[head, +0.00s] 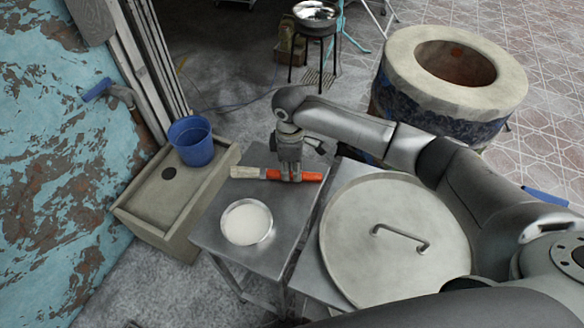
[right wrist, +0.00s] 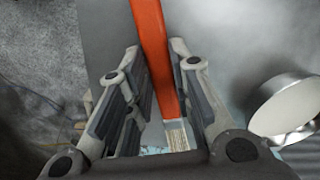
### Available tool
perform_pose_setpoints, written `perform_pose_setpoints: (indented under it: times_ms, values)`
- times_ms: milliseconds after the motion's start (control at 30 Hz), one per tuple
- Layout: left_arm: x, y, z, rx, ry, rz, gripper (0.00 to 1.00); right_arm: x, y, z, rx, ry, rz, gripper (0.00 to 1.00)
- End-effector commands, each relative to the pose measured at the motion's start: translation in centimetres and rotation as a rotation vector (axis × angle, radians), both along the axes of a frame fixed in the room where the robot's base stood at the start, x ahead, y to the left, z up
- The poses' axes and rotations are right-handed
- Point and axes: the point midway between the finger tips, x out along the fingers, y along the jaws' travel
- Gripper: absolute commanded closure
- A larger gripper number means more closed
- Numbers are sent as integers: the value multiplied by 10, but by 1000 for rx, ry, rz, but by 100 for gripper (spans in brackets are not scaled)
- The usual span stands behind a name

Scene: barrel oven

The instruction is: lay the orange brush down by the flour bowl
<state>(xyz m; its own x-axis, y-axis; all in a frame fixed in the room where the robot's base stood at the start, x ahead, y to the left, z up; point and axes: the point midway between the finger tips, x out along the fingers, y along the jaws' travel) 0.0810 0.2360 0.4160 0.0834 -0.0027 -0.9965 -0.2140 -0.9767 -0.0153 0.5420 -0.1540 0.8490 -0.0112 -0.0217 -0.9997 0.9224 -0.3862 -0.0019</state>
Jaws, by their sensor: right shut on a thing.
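The orange brush (head: 311,177) lies level across the far part of a small grey metal table, its pale bristles pointing left. My right gripper (head: 290,177) points down and is shut on the brush's handle. In the right wrist view the orange handle (right wrist: 152,50) runs between the fingers (right wrist: 158,68), with the bristles at the lower end. I cannot tell whether the brush touches the tabletop. The flour bowl (head: 246,222), round and metal with white flour, stands on the same table, nearer and left of the gripper; its side shows in the right wrist view (right wrist: 290,108). My left gripper is out of view.
The small table (head: 207,222) has bare top around the bowl. A large round lid (head: 345,245) with a handle lies right of it. A blue bucket (head: 192,142) stands on a stone sink (head: 150,205) at the left. The barrel oven (head: 400,65) is behind right.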

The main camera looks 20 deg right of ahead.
Motion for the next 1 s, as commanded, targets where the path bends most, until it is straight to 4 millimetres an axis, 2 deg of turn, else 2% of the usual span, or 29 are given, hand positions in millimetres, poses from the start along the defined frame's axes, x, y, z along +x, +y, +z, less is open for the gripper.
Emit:
perform_pose_setpoints:
  times_ms: [267,300,500,833,1000]
  values:
    - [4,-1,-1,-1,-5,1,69,0,0,-6,1,0,0,100]
    - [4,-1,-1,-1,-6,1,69,0,0,-6,1,0,0,78]
    - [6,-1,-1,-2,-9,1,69,0,0,-6,1,0,0,54]
    - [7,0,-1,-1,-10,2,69,0,0,-4,0,0,0,54]
    - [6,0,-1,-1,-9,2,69,2,1,16,1,-4,0,54]
